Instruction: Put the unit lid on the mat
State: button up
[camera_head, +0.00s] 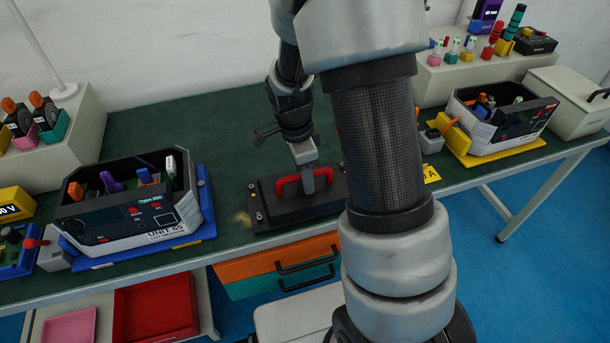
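The unit lid (278,211) is a black slab with a red handle (289,181), near the table's front edge in the middle. My gripper (319,181) is at this handle, with a grey finger in front of the red bar. I cannot tell whether the fingers are closed on it, or whether the lid rests on the surface or hangs just above it. My arm hides the lid's right end. No separate mat is clearly distinguishable from the dark green table top (225,125).
An open unit (135,221) with coloured parts stands on a blue base at left. Another open unit (492,137) stands on a yellow base at right. An orange drawer (262,266) is below the table. Green surface behind the lid is clear.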

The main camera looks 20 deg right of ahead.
notch_tip(320, 180, up, 12)
jog(key=a+p, duration=0.1)
jog(key=s+a+r+n+t+y, duration=0.1)
jog(key=s+r+n+t, duration=0.4)
jog(key=s+r+n, duration=0.9)
jog(key=s+a+n, duration=0.1)
jog(key=s+n, duration=0.2)
jog(key=n, duration=0.1)
jog(key=shift+r+t, duration=0.3)
notch_tip(320, 180, up, 9)
jog(key=p, duration=0.9)
jog(key=shift+r, duration=0.1)
